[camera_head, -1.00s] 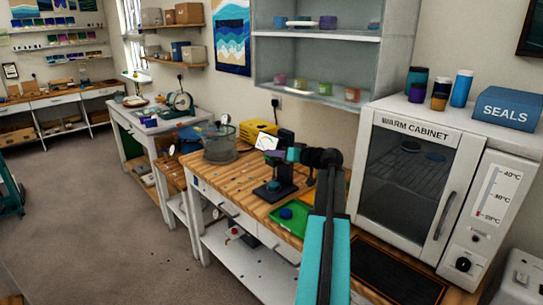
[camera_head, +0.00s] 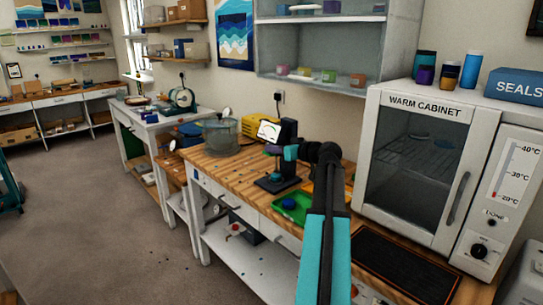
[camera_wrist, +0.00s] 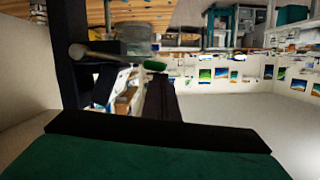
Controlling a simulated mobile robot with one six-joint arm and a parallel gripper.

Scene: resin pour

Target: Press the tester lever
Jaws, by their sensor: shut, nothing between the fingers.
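The tester is a black press stand (camera_head: 278,183) on the wooden bench, with its base and column visible in the head view. Its lever has a green grip (camera_wrist: 154,66) on a metal rod, seen from close by in the wrist view. The grip also shows small beside my wrist in the head view (camera_head: 272,149). My gripper (camera_wrist: 160,90) is shut and empty, with its dark fingers near the green grip. I cannot tell whether they touch it. My arm hides part of the stand's right side in the head view.
A green tray (camera_head: 283,214) with a blue disc (camera_head: 290,203) lies in front of the stand. A yellow device with a dial (camera_head: 270,130) and a clear tub (camera_head: 220,136) stand behind. The warm cabinet (camera_head: 371,140) is close on the right.

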